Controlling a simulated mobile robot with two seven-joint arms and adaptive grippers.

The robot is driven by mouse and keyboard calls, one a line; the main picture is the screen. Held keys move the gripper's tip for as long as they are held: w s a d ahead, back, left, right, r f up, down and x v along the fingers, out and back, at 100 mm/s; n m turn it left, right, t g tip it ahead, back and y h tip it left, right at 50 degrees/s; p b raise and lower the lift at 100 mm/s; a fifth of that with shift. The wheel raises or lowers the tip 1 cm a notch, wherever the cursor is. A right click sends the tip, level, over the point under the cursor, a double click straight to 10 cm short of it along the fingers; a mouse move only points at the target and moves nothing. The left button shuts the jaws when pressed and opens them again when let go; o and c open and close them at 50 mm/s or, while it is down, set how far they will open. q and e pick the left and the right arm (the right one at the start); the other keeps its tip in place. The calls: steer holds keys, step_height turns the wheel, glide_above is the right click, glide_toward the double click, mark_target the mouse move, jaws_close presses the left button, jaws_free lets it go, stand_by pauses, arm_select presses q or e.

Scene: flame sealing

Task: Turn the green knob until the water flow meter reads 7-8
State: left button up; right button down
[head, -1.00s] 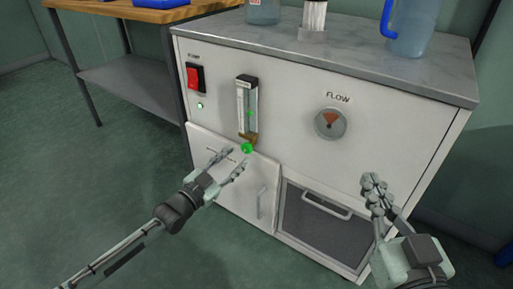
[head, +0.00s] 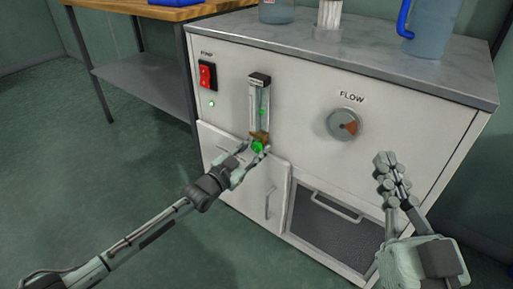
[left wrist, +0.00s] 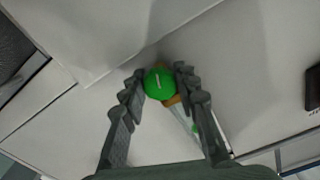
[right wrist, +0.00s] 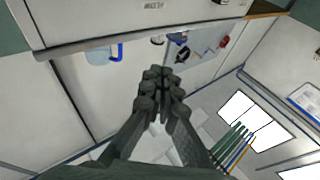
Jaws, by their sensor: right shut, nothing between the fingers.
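The green knob (head: 257,147) sits at the foot of the upright flow meter (head: 259,100) on the cabinet's white front. A green float shows about midway in its tube; the scale is too small to read. My left gripper (head: 254,149) has its fingers on either side of the knob. The left wrist view shows the knob (left wrist: 160,83) between the fingertips, very close to both; firm grip cannot be told. The meter (left wrist: 187,120) is partly hidden there by a finger. My right gripper (head: 385,164) is shut and empty in front of the cabinet's right side.
A red pump switch (head: 207,75) and lit green lamp are left of the meter. A round FLOW dial (head: 344,124) with an orange wedge is to the right. Below are a door handle (head: 268,204) and a dark drawer panel (head: 325,226). A blue-handled jug (head: 430,30) stands on top.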

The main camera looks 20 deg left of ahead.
arm_select(q)
steer(key=shift+c, duration=0.4)
steer(key=n+p, duration=0.1)
steer(key=n, duration=0.2)
steer(key=shift+n, duration=3.2)
arm_select(e)
step_height(320, 180, down, 7)
steer(key=w+d+g+h, duration=0.1)
steer(key=d+g+h, duration=0.1)
steer(key=g, duration=0.1)
steer(key=shift+w+d+g, duration=0.25)
steer(key=shift+w+g, duration=0.05)
arm_select(q)
steer(key=o, duration=0.9)
steer(key=shift+c, duration=0.2)
